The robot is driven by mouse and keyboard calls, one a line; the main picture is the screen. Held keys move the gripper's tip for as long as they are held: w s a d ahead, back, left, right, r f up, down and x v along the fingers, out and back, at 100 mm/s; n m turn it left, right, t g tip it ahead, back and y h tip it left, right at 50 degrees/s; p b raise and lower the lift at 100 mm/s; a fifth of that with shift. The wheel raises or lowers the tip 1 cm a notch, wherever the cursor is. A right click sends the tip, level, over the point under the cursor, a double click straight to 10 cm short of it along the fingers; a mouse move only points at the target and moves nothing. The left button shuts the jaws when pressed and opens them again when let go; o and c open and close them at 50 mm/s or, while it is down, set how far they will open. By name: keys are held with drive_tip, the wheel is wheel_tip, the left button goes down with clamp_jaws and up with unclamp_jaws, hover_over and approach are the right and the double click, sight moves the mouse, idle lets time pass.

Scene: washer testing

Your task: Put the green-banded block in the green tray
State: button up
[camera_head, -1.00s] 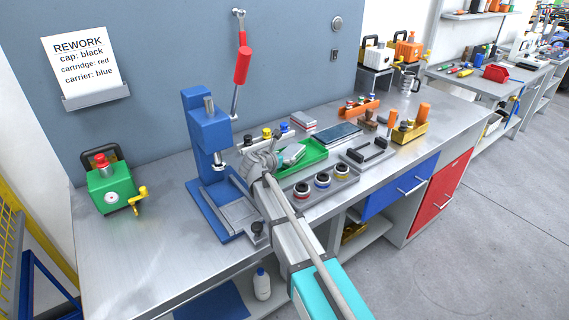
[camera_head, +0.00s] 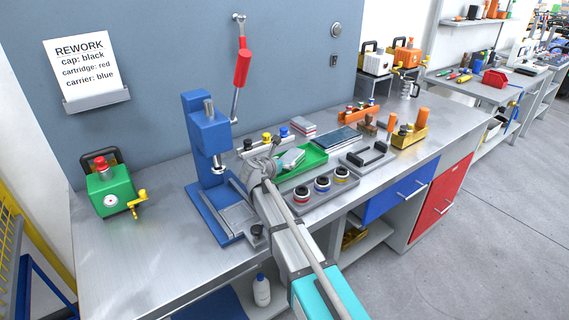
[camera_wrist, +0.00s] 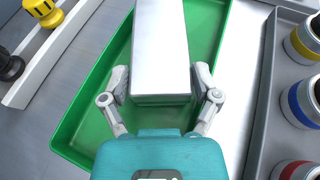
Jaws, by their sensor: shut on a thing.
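My gripper (camera_wrist: 159,83) is shut on a pale grey block (camera_wrist: 160,45), one finger on each side. No green band shows on the faces in view. The block also shows in the head view (camera_head: 292,160), over the green tray (camera_head: 317,160). In the wrist view the green tray (camera_wrist: 82,120) lies beneath the block, with its floor and rims visible on both sides. I cannot tell whether the block touches the tray floor. In the head view my gripper (camera_head: 279,163) is partly hidden by my own wrist.
A grey holder with several banded rings (camera_head: 322,184) stands in front of the tray. Yellow and blue knobs (camera_head: 284,132) stand behind it. A blue press (camera_head: 208,135) is close on the left. Another block (camera_head: 303,125) and a dark tablet (camera_head: 337,138) lie behind and right.

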drive_tip(key=shift+s+d+f, duration=0.25)
drive_tip(key=shift+s+f, duration=0.15)
drive_tip(key=o, duration=1.1)
drive_tip(key=shift+s, duration=0.1)
drive_tip(key=shift+o, duration=0.2)
drive_tip(key=shift+s+d+f, duration=0.1)
drive_tip(key=shift+s, duration=0.05)
drive_tip(key=shift+r+p, duration=0.45)
drive_tip(key=shift+p, duration=0.05)
drive_tip(key=shift+a+r, duration=0.15)
drive_tip(key=shift+a, duration=0.05)
drive_tip(key=p+v, duration=0.1)
drive_tip(key=v, duration=0.2)
drive_tip(key=p+v, duration=0.2)
drive_tip(key=v, duration=0.1)
drive_tip(key=p+v, duration=0.1)
drive_tip(key=v, duration=0.2)
drive_tip(key=shift+a+r, duration=0.25)
drive_tip(key=shift+r, duration=0.15)
drive_tip(key=shift+p+v, duration=0.45)
drive_tip(key=shift+v, duration=0.35)
